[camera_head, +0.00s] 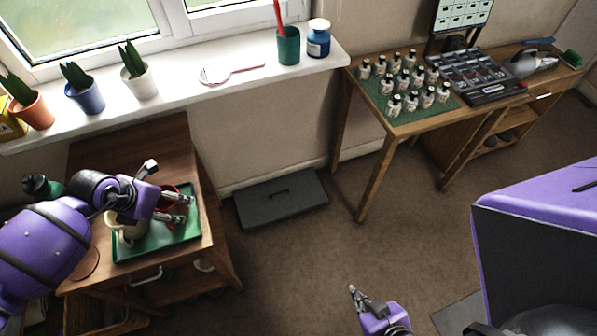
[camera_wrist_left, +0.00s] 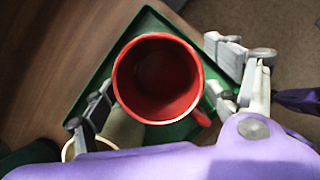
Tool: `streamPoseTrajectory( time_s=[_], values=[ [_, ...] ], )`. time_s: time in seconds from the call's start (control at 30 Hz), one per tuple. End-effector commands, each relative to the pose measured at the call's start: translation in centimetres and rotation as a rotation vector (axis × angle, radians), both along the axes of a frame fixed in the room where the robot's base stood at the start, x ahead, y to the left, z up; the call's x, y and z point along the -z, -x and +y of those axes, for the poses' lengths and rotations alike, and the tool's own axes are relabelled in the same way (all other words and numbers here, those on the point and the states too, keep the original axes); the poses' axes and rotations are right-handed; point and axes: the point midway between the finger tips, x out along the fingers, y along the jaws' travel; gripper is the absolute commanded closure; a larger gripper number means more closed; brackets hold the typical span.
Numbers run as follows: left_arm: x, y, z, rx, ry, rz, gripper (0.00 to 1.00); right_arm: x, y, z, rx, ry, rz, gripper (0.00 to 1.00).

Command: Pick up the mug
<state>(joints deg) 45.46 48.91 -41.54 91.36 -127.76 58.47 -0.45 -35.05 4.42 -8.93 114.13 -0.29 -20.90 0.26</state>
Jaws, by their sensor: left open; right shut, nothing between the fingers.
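The red mug (camera_wrist_left: 158,82) shows from above in the left wrist view, its dark inside open to the camera and its handle at lower right. It stands on a green tray (camera_head: 155,248) on the small wooden table. In the head view the mug is largely hidden behind my left gripper (camera_head: 186,210). That gripper is open, with its fingers to either side of the mug in the left wrist view; I cannot tell whether they touch it. My right gripper (camera_head: 358,299) is shut and empty, low over the floor.
A cream jug (camera_head: 124,232) stands on the tray beside my left gripper. Potted plants (camera_head: 139,82) and a green cup (camera_head: 288,46) stand on the windowsill. A grey case (camera_head: 281,201) lies on the floor. Several small bottles (camera_head: 393,104) stand on the right table.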

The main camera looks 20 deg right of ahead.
Motion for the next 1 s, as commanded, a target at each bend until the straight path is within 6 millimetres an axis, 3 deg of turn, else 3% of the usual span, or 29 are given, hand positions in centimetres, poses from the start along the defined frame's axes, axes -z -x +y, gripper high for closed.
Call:
streamPoseTrajectory(
  time_s=[0.3,0.8,1.0],
  values=[
    [0.66,-0.15,-0.18,0.0,0.001,0.001,0.19,0.04,-0.19,0.03,-0.001,0.0,-0.002,1.0],
    [0.58,-0.19,-0.21,-0.001,0.002,-0.001,0.82,-0.25,-0.45,0.05,-0.002,0.0,-0.009,1.0],
    [0.6,-0.16,-0.21,-0.001,0.002,0.0,0.83,-0.23,-0.44,0.05,-0.002,0.0,-0.008,1.0]
  ],
)
